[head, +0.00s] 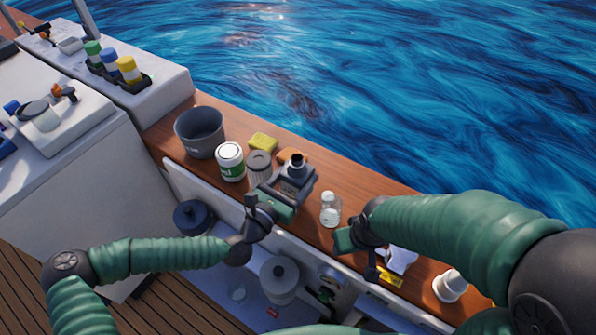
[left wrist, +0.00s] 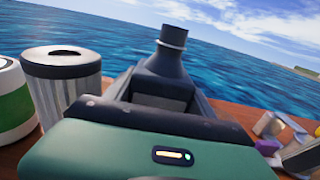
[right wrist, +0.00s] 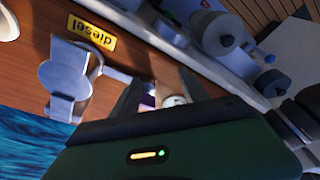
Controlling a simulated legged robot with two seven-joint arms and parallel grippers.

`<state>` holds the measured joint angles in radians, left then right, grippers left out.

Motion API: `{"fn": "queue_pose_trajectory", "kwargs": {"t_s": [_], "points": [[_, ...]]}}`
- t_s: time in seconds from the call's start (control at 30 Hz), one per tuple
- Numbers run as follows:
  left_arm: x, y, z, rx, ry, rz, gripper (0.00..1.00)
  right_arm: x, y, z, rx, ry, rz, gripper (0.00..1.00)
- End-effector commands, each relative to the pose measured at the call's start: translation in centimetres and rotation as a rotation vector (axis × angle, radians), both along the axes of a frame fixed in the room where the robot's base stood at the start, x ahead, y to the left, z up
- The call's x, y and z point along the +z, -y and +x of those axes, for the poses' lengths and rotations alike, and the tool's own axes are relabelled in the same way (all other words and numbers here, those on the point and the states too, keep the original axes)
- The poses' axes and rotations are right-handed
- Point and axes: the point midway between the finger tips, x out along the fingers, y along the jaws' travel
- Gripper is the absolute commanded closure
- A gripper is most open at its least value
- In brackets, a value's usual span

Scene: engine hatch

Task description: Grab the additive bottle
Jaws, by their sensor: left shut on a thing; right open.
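A dark grey bottle with a black neck (head: 296,168), which I take to be the additive bottle, stands upright on the wooden ledge in the head view. My left gripper (head: 281,193) is shut on its body from the near side. In the left wrist view the bottle (left wrist: 168,62) rises beyond the green gripper body, between the fingers; its lower part is hidden. I cannot read a label on it. My right gripper (head: 362,258) is open over the ledge to the right, apart from the bottle. Its dark fingers (right wrist: 158,92) show in the right wrist view.
A grey bucket (head: 200,133), a white-green can (head: 230,162), a grey ribbed can (head: 259,166) and a yellow sponge (head: 263,142) stand left of the bottle. A clear jar (head: 330,210) and a yellow diesel label (right wrist: 92,32) are to the right. Water lies beyond the ledge (head: 360,188).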

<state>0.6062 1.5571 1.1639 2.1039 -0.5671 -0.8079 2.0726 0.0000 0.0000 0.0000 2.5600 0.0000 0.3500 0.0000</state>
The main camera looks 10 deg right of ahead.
Motion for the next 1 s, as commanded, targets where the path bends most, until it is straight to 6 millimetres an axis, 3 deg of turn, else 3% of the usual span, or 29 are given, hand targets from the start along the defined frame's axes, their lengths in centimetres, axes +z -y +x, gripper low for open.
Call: {"fn": "queue_pose_trajectory", "kwargs": {"t_s": [0.6,1.0], "points": [[0.9,-3.2,-9.1,0.001,-0.002,-0.002,0.96,0.6,0.0,0.0,0.000,0.000,0.000,0.48],[1.4,-4.4,-12.5,0.001,-0.001,-0.001,0.96,1.8,0.0,0.0,0.000,0.000,0.000,0.48]]}}
